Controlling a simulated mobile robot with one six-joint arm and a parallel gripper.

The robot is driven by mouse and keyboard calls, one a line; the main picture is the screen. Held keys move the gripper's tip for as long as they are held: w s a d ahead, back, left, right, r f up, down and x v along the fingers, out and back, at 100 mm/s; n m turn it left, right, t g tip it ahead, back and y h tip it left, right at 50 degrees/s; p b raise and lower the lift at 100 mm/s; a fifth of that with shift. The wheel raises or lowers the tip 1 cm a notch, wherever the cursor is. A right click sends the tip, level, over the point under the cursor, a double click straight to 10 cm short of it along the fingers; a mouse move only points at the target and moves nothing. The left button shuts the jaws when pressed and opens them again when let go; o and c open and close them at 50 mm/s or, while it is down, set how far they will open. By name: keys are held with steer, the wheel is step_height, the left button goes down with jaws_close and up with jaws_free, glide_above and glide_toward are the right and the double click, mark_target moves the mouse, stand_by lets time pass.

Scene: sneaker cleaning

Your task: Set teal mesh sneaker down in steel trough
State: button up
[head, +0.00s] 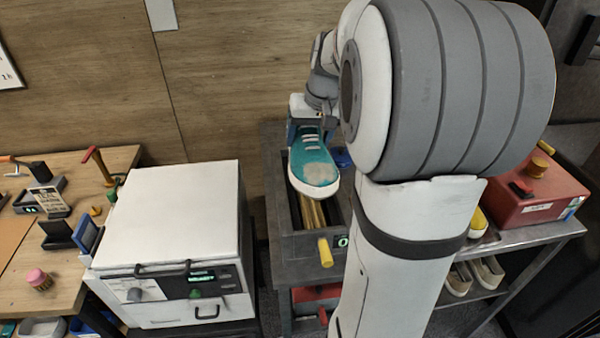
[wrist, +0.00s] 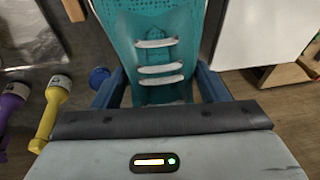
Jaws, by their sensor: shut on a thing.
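The teal mesh sneaker (head: 314,165) has white laces, a white sole edge and a pale scuffed patch on its toe. My gripper (head: 306,134) is shut on its heel end, and the toe points toward the camera in the head view. In the wrist view the blue fingers (wrist: 160,92) stand on both sides of the sneaker (wrist: 158,50). A dark grey open trough (head: 299,246) with brass-coloured bars lies below the sneaker in the head view. The sneaker covers its far part. I cannot tell the gap between them.
A white cabinet (head: 170,215) stands left of the trough. My arm hides much of the right side. A metal cart (head: 520,235) there carries a red box (head: 535,190), with pale shoes (head: 472,275) below. Purple (wrist: 14,100) and yellow (wrist: 47,115) items show in the wrist view.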

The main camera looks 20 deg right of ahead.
step_height(320, 180, down, 4)
steer(key=shift+s+d+f, duration=0.1)
steer(key=shift+d+f, duration=0.05)
steer(key=shift+f, duration=0.1)
step_height(320, 180, down, 5)
steer(key=shift+r+p, duration=0.15)
steer(key=shift+p, duration=0.3)
steer(key=shift+s, duration=0.1)
steer(key=o, duration=1.2)
